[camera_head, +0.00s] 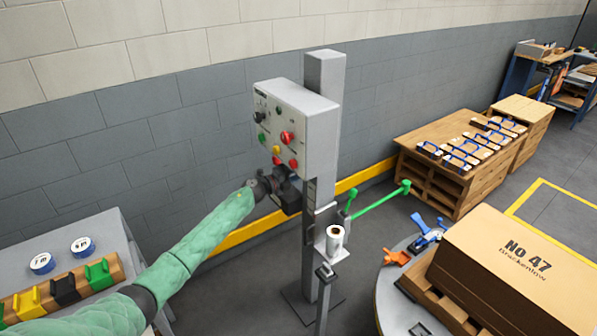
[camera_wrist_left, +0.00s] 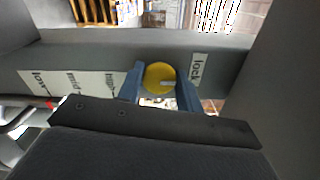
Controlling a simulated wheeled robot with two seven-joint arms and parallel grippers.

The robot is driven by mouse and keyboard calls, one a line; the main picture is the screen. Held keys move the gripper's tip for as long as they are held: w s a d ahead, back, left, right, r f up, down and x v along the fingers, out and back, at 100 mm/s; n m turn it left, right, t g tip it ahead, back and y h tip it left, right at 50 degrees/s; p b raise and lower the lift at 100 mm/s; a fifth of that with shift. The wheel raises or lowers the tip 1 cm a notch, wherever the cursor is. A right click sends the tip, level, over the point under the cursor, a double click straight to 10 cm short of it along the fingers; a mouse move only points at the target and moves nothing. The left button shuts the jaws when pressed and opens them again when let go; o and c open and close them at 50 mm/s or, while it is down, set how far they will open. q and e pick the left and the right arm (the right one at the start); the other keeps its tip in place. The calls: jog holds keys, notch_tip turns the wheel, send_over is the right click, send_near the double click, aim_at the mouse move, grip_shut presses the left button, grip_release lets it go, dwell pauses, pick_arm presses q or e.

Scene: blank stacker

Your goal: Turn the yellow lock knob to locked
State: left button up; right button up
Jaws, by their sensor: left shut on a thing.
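The yellow lock knob (camera_wrist_left: 158,76) is in the middle of the left wrist view, on a grey post face. A short pale mark on it points to the right in that view. A white label reading "lock" (camera_wrist_left: 197,69) is just right of it. My left gripper (camera_wrist_left: 160,85) is shut on the knob, with one blue finger on each side. In the head view my left gripper (camera_head: 289,192) is at the post (camera_head: 325,100), below the control box (camera_head: 300,115); the knob is hidden there. My right gripper is not in view.
The control box above my left gripper carries several coloured buttons and switches. A green lever (camera_head: 378,202) sticks out right of the post. A round table with a large carton (camera_head: 520,260) stands at right. A grey bench (camera_head: 125,250) is at left, the wall behind.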

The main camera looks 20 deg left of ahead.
pick_arm(q)
jog(key=shift+a, duration=0.1)
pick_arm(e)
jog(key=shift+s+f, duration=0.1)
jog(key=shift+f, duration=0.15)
pick_arm(q)
jog(key=o, duration=1)
jog(key=b+v, duration=0.2)
jog(key=v, duration=0.5)
jog(key=shift+s+a+f, duration=0.1)
jog(key=shift+s+a, duration=0.15)
jog(key=shift+s, duration=0.05)
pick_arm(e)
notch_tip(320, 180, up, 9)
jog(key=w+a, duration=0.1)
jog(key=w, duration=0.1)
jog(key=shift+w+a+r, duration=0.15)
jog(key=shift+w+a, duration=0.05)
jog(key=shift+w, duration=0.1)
